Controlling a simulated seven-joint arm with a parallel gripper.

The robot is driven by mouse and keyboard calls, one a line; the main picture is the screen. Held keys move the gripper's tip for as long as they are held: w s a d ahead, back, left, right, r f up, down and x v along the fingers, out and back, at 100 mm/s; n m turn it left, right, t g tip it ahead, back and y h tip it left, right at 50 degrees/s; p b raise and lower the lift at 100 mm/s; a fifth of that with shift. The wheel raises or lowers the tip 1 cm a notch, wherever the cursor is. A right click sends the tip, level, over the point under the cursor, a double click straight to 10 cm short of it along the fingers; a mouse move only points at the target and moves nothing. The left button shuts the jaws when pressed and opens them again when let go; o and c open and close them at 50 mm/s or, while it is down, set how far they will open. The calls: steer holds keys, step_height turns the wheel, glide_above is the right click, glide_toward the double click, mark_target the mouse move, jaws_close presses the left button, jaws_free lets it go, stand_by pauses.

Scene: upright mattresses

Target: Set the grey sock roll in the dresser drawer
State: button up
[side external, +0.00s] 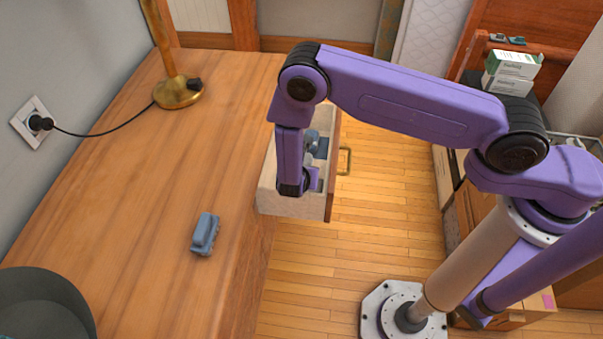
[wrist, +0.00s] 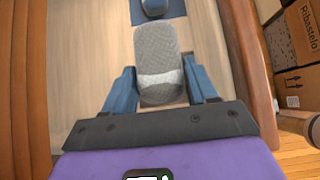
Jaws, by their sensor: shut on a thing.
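The grey sock roll (wrist: 156,50), a textured roll with a pale band, is between the two blue fingers of my gripper (wrist: 160,78) in the wrist view. My gripper is shut on it. The dresser drawer (side external: 298,206) is pulled open in the side view, and my gripper reaches down into it. The wrist view shows the pale drawer floor (wrist: 88,65) beneath the roll. I cannot tell whether the roll touches the floor. In the side view my wrist hides most of the roll.
A dark blue cloth (wrist: 172,9) with a rounded blue-grey thing on it lies at the drawer's far end. A blue-grey object (side external: 205,234) sits on the dresser top, with a brass lamp (side external: 178,92) and a dark round bin (side external: 40,305). Cardboard boxes (wrist: 296,45) stand outside the drawer.

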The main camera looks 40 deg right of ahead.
steer(key=shift+f, duration=0.6)
steer(key=shift+f, duration=0.6)
steer(key=o, duration=1.1)
steer(key=shift+d, duration=0.1)
steer(key=shift+o, duration=0.2)
steer(key=shift+r, duration=0.3)
steer(key=v, duration=1.2)
steer(key=shift+r, duration=0.35)
